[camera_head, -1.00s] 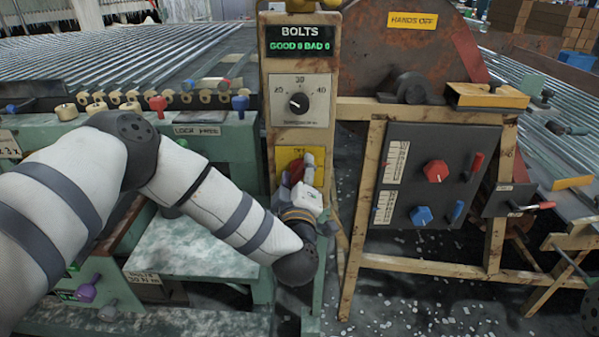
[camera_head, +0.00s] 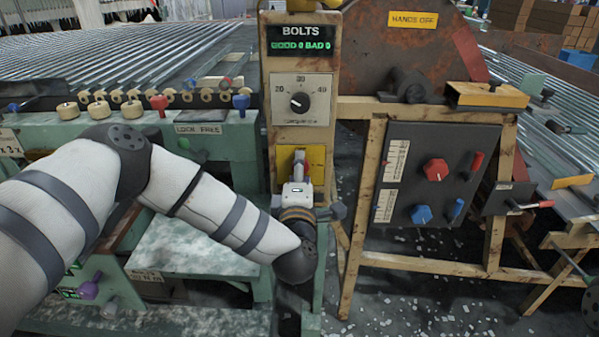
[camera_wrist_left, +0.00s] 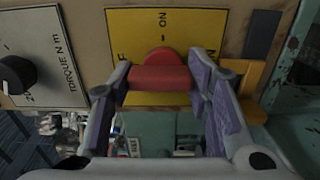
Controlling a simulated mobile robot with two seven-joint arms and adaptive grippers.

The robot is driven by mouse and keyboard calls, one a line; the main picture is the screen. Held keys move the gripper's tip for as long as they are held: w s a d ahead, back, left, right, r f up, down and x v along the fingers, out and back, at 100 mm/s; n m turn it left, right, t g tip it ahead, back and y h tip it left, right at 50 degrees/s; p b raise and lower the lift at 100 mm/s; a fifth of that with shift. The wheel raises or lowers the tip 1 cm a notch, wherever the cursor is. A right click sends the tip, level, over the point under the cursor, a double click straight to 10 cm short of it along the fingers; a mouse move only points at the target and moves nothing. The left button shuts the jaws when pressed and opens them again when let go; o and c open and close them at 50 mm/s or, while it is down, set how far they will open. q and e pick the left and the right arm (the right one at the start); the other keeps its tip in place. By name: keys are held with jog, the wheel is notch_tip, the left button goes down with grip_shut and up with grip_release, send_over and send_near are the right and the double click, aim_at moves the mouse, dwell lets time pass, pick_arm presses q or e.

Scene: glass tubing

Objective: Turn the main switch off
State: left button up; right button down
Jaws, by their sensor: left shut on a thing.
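The main switch is a red handle (camera_wrist_left: 160,74) on a yellow plate (camera_wrist_left: 180,22) in the left wrist view. The plate reads ON near the top, with part of another word at its left. In the head view the yellow plate (camera_head: 317,156) sits low on the tan post, and the handle is hidden behind my gripper. My left gripper (camera_head: 299,162) is in front of the plate, pointing at it. In the wrist view its purple-padded fingers (camera_wrist_left: 160,82) stand on both sides of the red handle and are shut on it. My right gripper is not in view.
Above the plate are a torque dial (camera_head: 299,101) and a BOLTS display (camera_head: 301,42). A dark panel (camera_head: 435,150) with red and blue knobs stands to the right. A green bench (camera_head: 190,245) lies left, below my arm.

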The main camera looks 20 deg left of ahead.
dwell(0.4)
pick_arm(q)
jog(key=o, duration=1.2)
jog(key=shift+c, duration=0.2)
jog(key=v, duration=0.7)
jog(key=shift+s, duration=0.3)
jog(key=shift+d, duration=0.1)
